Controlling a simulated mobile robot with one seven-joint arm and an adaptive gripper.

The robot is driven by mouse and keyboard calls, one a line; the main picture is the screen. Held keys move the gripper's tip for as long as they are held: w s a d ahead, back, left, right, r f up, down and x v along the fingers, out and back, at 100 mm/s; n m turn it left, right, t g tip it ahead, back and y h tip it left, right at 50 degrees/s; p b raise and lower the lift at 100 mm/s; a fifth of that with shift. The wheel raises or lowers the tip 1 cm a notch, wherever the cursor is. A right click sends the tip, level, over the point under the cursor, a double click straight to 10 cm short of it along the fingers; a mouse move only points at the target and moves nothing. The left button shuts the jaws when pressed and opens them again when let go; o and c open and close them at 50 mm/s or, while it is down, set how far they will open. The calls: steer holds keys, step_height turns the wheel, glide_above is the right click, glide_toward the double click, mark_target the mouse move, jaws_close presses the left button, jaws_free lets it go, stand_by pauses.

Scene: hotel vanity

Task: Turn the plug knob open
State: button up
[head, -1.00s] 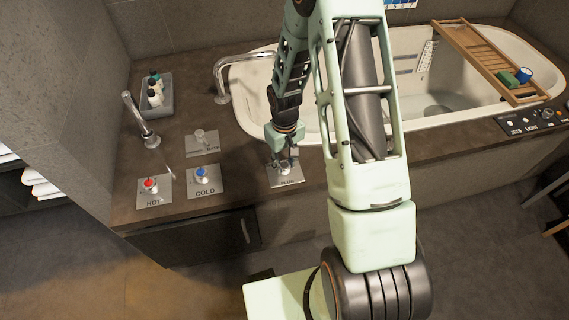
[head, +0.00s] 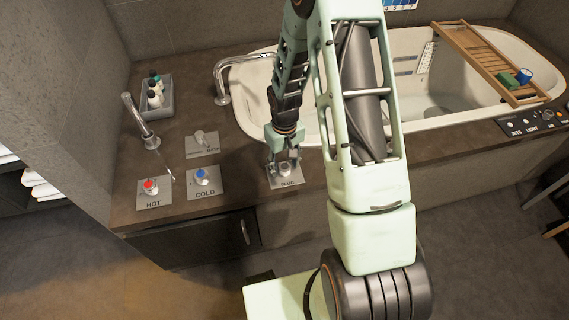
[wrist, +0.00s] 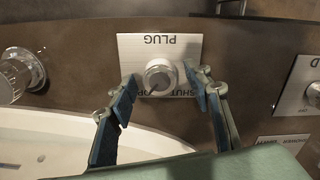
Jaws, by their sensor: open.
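The plug knob (wrist: 159,75) is a round silver knob on a grey plate (wrist: 188,50) marked PLUG, seen upside down in the wrist view. In the head view the knob (head: 285,168) sits on its plate (head: 287,183) at the tub deck's front, partly hidden by my gripper. My gripper (head: 284,162) is just above and behind the knob, pointing down. In the wrist view my gripper (wrist: 169,87) is open, with one blue-padded finger on each side of the knob. I cannot tell whether the fingers touch it. The plate's lower lettering is partly covered.
The COLD knob (head: 201,176), HOT knob (head: 150,186) and another lever plate (head: 203,145) stand to the left on the deck. A curved tub spout (head: 222,80) rises behind, beside the bathtub (head: 450,112). A toiletries tray (head: 167,100) is at the back left.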

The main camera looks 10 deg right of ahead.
mark_target(285, 166)
step_height(285, 166, up, 12)
stand_by(0.6)
stand_by(0.4)
